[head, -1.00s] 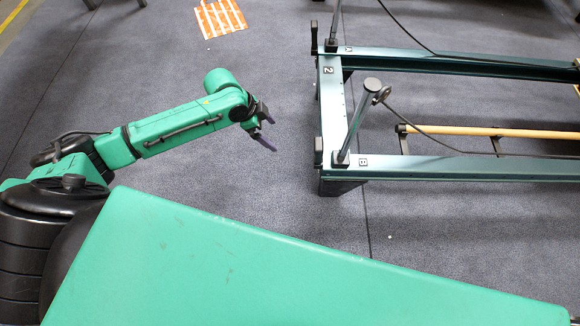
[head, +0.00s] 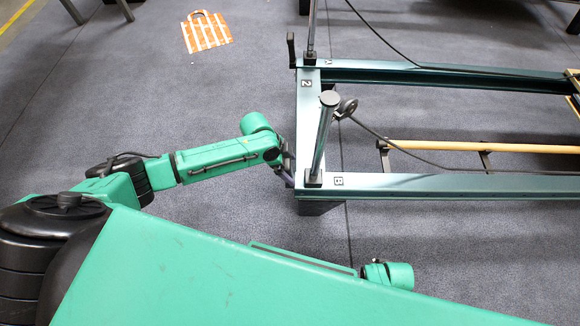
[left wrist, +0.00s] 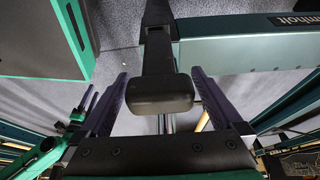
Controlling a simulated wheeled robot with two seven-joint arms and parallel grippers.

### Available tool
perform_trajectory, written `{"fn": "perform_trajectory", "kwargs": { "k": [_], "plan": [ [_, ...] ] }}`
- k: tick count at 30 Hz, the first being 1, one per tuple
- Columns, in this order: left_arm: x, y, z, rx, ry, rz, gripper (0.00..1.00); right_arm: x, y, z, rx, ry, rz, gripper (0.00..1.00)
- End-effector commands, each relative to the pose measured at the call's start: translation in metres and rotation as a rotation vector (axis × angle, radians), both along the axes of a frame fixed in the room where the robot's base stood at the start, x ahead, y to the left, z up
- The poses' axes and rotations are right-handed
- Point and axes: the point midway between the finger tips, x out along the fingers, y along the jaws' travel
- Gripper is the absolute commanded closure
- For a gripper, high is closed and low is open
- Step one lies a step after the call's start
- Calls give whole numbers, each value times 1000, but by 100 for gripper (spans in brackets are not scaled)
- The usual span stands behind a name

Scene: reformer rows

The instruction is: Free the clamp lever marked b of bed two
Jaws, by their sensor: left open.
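Bed two's frame (head: 302,118) carries a "2" label at its left end, and its near rail has a B mark (head: 338,181) beside an upright post (head: 322,140). My left gripper (head: 287,172) is at this near corner and hides the lever there in the head view. In the left wrist view, the black clamp lever (left wrist: 160,93) has its block-like end between the two open fingers of my left gripper (left wrist: 163,108). Gaps show on both sides, so it is not gripped.
The lever at corner A (head: 291,50) stands upright at the far left corner. A cable hangs from the ring on the near post. An orange striped bag (head: 207,33) lies on the floor. Open floor lies left of the frame.

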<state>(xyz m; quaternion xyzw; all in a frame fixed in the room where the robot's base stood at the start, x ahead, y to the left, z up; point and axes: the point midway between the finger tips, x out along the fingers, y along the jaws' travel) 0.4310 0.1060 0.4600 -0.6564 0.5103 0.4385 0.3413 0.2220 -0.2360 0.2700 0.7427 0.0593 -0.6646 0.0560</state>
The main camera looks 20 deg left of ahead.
Motion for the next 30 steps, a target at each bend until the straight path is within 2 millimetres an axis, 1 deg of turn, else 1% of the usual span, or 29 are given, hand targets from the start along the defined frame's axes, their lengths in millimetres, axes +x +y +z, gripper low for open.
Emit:
{"fn": "perform_trajectory", "kwargs": {
  "k": [2,5,6,8,9,10,20,27,29,30],
  "plan": [
    [0,0,0,0,0,0,0,0,0,0,0,0,0,50],
    [0,0,0,0,0,1,34,0,0,0,0,0,0,50],
    [0,0,1,0,0,1,50,0,0,0,0,0,0,50],
    [0,0,1,0,0,1,73,0,0,0,0,0,0,50],
    [0,0,1,0,0,1,88,0,0,0,0,0,0,50],
    [0,0,1,0,0,1,99,0,0,0,0,0,0,50],
    [-1,2,0,-20,-1,0,100,0,0,0,0,1,1,50],
    [-4,6,-2,-108,-19,0,100,1,0,-1,0,2,0,50],
    [-4,3,-3,-140,-29,0,100,4,0,0,-1,-1,-1,50],
    [-4,-2,-4,-163,-36,0,100,7,1,3,1,-3,-3,50]
  ]
}}
